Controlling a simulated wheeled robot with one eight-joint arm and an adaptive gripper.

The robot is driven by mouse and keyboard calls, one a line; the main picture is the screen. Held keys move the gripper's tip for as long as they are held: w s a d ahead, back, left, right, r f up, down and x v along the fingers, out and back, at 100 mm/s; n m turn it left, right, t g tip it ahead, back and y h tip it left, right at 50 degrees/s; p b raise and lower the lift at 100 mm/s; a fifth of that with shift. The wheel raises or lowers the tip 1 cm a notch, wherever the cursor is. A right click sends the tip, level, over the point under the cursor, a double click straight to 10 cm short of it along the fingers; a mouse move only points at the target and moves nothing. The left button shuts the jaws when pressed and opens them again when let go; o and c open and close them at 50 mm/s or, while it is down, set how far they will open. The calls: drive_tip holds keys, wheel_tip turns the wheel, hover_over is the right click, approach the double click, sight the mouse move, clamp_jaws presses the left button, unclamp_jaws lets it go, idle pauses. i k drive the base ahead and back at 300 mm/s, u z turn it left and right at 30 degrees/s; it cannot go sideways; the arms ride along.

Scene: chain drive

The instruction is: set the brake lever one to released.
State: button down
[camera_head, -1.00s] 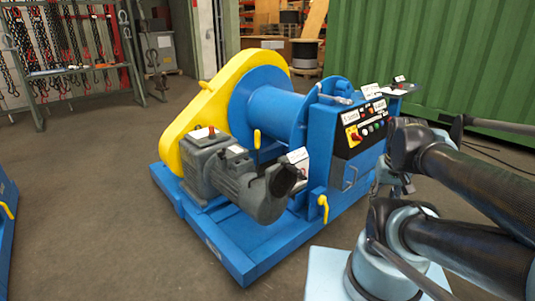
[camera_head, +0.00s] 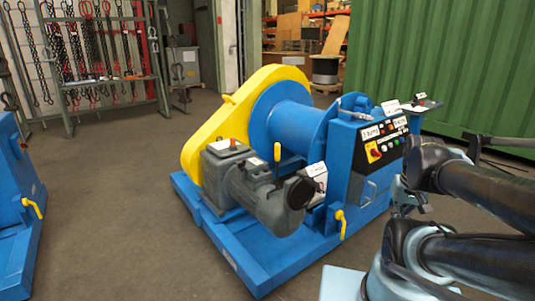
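A blue winch (camera_head: 250,262) with a yellow chain guard (camera_head: 215,122) stands in the middle of the head view. Several yellow levers show: one upright (camera_head: 277,152) in front of the drum, one (camera_head: 341,222) low at the front right corner, and one (camera_head: 33,208) on a second blue machine at the left edge. I cannot tell which is brake lever one or how it is set. My gripper (camera_head: 408,197) seems to be at the folded dark arm on the right, apart from the levers. Its fingers are too small and covered to read.
A control panel (camera_head: 384,142) with a red switch and buttons is on the winch's right side. A grey motor (camera_head: 262,190) juts out at the front. A green container (camera_head: 440,70) closes off the back right. Open floor (camera_head: 110,200) lies between the two machines.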

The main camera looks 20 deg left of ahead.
sight(276, 146)
drive_tip(key=u, duration=0.55)
drive_tip(key=k, duration=1.2)
drive_tip(key=u, duration=0.7)
drive_tip(key=i, duration=2.1)
drive_tip(key=z, duration=0.6)
